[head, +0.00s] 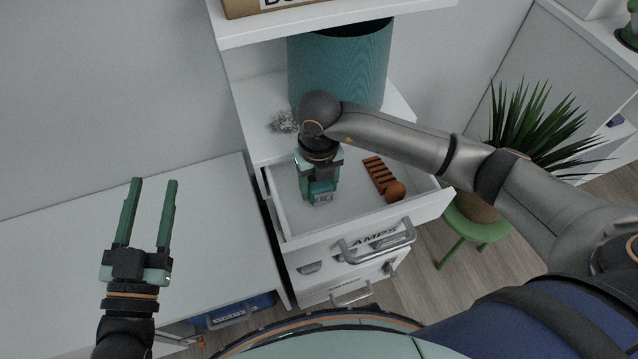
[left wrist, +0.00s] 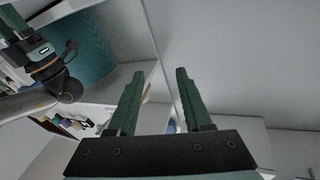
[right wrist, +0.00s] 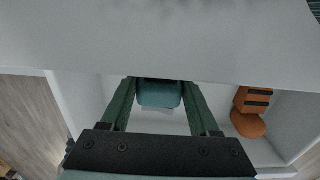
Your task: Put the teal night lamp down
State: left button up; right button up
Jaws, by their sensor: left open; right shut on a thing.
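The teal night lamp (head: 320,192) is a small boxy thing inside the open drawer (head: 447,205). It also shows in the right wrist view (right wrist: 160,94), between the two green fingers. My right gripper (head: 318,185) reaches down into the drawer and is shut on the lamp. Whether the lamp touches the drawer floor I cannot tell. My left gripper (head: 152,200) is open and empty, over the white desk top at the left. Its two fingers stand apart in the left wrist view (left wrist: 155,95).
An orange slatted thing with a rounded end (head: 380,178) lies in the drawer, right of the lamp. A large teal bin (head: 345,65) and a silvery tangle (head: 283,122) stand on the shelf behind. A potted plant (head: 530,135) stands on a green stool at the right.

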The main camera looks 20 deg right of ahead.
pick_arm(q)
jog(key=shift+r, duration=0.3)
pick_arm(e)
jog(key=shift+f, duration=0.1)
pick_arm(q)
jog(key=shift+r, duration=0.1)
pick_arm(e)
jog(key=o, duration=1.4)
notch_tip(320, 180, up, 6)
jog(key=shift+f+p, duration=0.2)
jog(key=shift+p, duration=0.6)
notch_tip(320, 180, up, 6)
jog(key=shift+p, duration=0.6)
pick_arm(q)
jog(key=s+f+n+g+y, duration=0.1)
jog(key=s+f+g, duration=0.1)
jog(key=f, duration=0.6)
jog(key=s+f+n+g+y, duration=0.1)
jog(key=f+g, duration=0.3)
jog(key=f, duration=0.4)
jog(key=shift+s+a+y, duration=0.2)
jog(key=shift+s+y, duration=0.1)
jog(key=shift+s, duration=0.05)
pick_arm(e)
jog(key=shift+r, duration=0.35)
pick_arm(q)
jog(key=shift+f, duration=0.1)
